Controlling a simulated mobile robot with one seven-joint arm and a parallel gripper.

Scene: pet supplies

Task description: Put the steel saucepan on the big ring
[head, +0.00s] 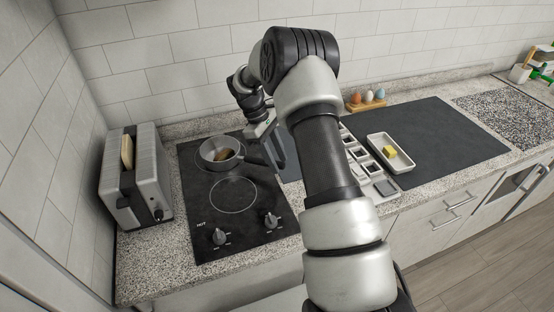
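The steel saucepan (211,144) stands upright at the back of the black cooktop (200,216). Something brown lies inside it. Its dark handle (254,159) points right, toward my gripper. A thin circle marks a ring (233,196) in front of the pan. Any ring under the pan is hidden, so I cannot compare their sizes. My gripper (270,142) is just right of the pan, near the handle. Its fingers are dark and small and partly lost against the dark surface behind. I cannot tell whether they touch the handle or are open.
A toaster (138,180) with bread stands left of the cooktop. Two knobs (220,237) sit at its front. Right of my arm are a divided tray (369,167), a white dish (376,146) with a yellow block, a dark mat (440,135) and an egg holder (366,102).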

